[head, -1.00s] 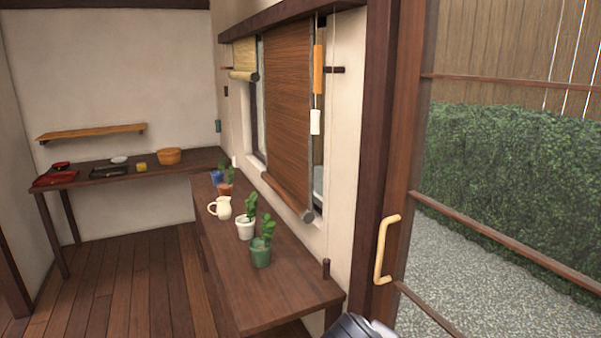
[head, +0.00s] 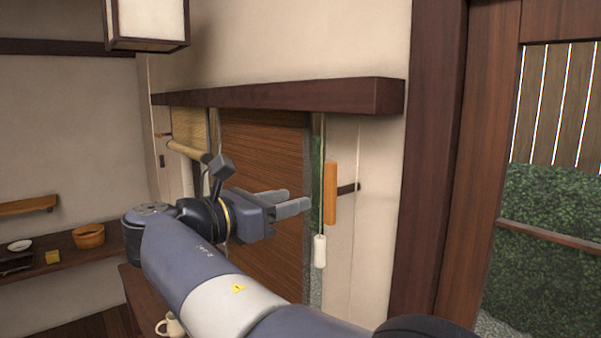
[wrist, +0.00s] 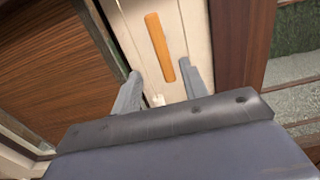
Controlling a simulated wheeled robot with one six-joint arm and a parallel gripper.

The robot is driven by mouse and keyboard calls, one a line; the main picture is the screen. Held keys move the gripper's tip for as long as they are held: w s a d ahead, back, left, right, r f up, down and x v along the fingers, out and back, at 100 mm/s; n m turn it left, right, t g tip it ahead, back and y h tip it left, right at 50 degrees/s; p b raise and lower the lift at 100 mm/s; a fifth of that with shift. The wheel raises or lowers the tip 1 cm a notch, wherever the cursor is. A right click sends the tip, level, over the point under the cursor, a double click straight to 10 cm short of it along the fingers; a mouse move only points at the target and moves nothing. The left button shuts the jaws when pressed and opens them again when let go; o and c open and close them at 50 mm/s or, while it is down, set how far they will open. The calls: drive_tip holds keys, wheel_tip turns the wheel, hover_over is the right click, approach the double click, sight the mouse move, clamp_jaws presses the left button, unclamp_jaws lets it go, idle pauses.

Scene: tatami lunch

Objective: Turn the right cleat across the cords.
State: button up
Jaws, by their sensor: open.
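The right cleat, an upright orange wooden bar (head: 331,193), stands out from the wall at a dark peg (head: 348,188), to the right of the brown blind. It runs along the thin cords (head: 322,135), not across them. A white cord pull (head: 320,251) hangs just below it. My gripper (head: 298,199) is open and empty, to the left of the cleat with its fingers pointing towards it. In the wrist view the cleat (wrist: 160,47) lies ahead, framed between the two fingertips (wrist: 161,72), with no contact visible.
The brown slatted blind (head: 260,190) hangs beside my gripper. A dark beam (head: 280,97) runs above, and a paper lamp (head: 146,22) hangs at upper left. A dark door frame (head: 425,170) stands to the right. A cream jug (head: 171,325) is below my arm.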

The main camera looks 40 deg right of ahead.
sight(327, 189)
drive_tip(key=d+p, duration=0.1)
drive_tip(key=d, duration=0.6)
drive_tip(key=d+p, duration=0.1)
drive_tip(key=d, duration=0.2)
drive_tip(key=shift+w+d+r+p, duration=0.15)
drive_tip(key=shift+w+d+p, duration=0.15)
drive_tip(key=shift+w+d, duration=0.1)
drive_tip(key=shift+c, duration=0.3)
clamp_jaws()
